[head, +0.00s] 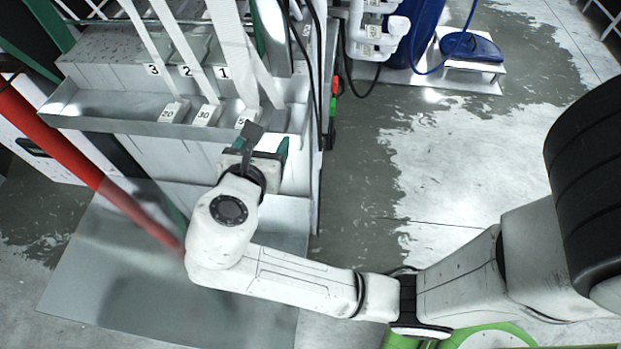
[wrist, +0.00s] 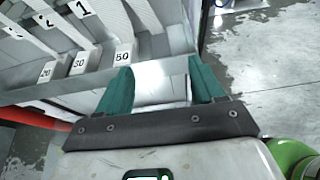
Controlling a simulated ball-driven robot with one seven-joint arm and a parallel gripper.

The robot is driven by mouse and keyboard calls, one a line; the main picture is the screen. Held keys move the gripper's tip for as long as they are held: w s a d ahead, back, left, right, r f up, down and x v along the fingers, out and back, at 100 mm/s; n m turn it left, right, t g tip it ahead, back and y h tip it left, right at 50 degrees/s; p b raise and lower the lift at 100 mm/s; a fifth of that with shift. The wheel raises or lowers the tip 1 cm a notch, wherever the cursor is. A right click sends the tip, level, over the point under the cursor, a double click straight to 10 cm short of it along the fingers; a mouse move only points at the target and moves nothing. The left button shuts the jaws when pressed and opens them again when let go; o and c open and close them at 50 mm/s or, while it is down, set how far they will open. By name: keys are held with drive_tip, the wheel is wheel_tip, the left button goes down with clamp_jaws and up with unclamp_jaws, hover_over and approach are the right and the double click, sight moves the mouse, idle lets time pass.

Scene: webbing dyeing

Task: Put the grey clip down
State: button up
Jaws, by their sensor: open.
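My gripper (head: 261,142) is at the front edge of the metal tray (head: 130,113), at its right end in the head view. In the wrist view its two green fingers stand wide apart (wrist: 159,66), with only a bright metal surface showing between them. The jaws are open and I see nothing held. I cannot make out a grey clip for sure in either view; my gripper hides part of the tray's right end.
Pale blocks marked 20 (head: 173,111), 30 (head: 206,115) and 50 (wrist: 124,55) sit in the tray beneath white straps (head: 232,45). A red pole (head: 70,150) slants at left. Hoses (head: 323,70) hang to the right. Floor farther right is open.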

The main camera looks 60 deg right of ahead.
drive_tip(key=s+d+f+m+g+y, duration=0.2)
drive_tip(key=s+f+m+y, duration=0.55)
drive_tip(key=f+m, duration=0.5)
drive_tip(key=s+a+f+m+g+y, duration=0.1)
drive_tip(key=s+a+f+m+y, duration=0.3)
drive_tip(key=s+m, duration=0.4)
wheel_tip(320, 180, down, 3)
drive_tip(key=shift+s+a+r+m+g+y, duration=0.2)
drive_tip(key=shift+s+a+m+g+y, duration=0.2)
drive_tip(key=shift+m, duration=0.55)
